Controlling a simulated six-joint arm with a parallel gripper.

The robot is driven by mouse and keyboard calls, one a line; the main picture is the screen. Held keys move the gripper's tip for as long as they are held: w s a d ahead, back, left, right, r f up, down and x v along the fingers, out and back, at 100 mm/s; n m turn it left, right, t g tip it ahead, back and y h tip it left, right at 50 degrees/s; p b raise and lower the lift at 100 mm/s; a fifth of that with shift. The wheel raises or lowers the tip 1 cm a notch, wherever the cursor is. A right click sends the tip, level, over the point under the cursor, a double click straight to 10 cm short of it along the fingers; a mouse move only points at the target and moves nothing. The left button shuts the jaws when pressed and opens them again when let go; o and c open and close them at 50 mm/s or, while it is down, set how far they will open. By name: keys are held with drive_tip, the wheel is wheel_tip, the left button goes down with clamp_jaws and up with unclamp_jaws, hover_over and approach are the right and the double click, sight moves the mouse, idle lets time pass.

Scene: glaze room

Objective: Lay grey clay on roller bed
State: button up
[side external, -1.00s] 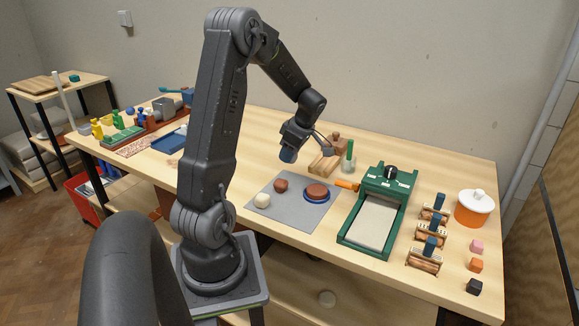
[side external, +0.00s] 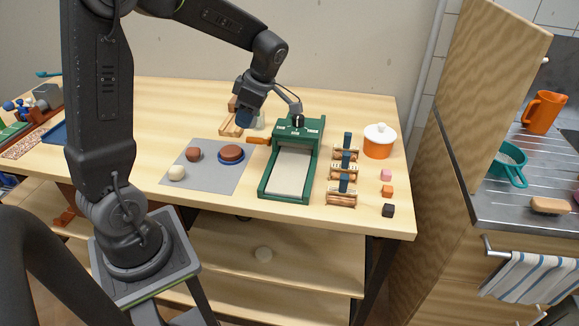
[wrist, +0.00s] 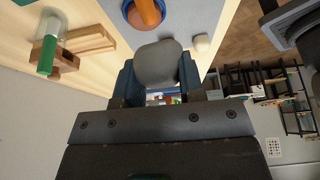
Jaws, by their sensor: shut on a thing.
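My gripper (side external: 245,118) is in the air over the table, behind and left of the green slab roller (side external: 312,135). In the wrist view my gripper (wrist: 158,72) has its blue jaws shut on a rounded grey clay lump (wrist: 158,60). In the side view I cannot make out the clay at the jaws. The roller bed (side external: 290,172) is a pale, flat, bare strip inside the green frame, in front of the roller head.
A grey mat (side external: 215,185) left of the roller bears a cream ball (side external: 176,173), a brown lump (side external: 194,154) and a blue-rimmed disc (side external: 231,154). Wooden racks (side external: 341,198), small cubes and an orange pot (side external: 379,146) stand to the right. Wooden blocks (side external: 231,125) lie behind.

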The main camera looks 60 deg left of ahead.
hover_over(286, 167)
drive_tip(key=d, duration=0.1)
drive_tip(key=f, duration=0.6)
drive_tip(key=shift+w+f, duration=0.3)
drive_tip(key=shift+w, duration=0.05)
drive_tip(key=shift+f, duration=2)
drive_tip(key=shift+f, duration=0.1)
drive_tip(key=o, duration=0.9)
drive_tip(key=shift+o, duration=0.2)
